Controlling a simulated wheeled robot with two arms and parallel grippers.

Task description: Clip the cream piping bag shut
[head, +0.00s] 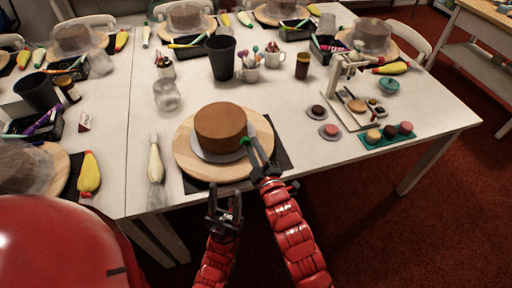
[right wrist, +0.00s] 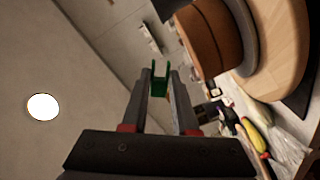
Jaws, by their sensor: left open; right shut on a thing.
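The cream piping bag (head: 155,163) lies on the table left of the turntable, its clear open end toward the table's front edge. No clip shows on it. My right gripper (head: 256,160) is shut on a small green clip (head: 246,141), held at the right front of the brown cake. The right wrist view shows the clip (right wrist: 158,80) between the fingertips. My left gripper (head: 223,203) is open and empty, in front of the table edge below the turntable. It is apart from the bag.
A brown cake (head: 221,126) stands on a wooden turntable (head: 184,153) over a dark mat. Macarons on a teal tray (head: 387,140) are at right.

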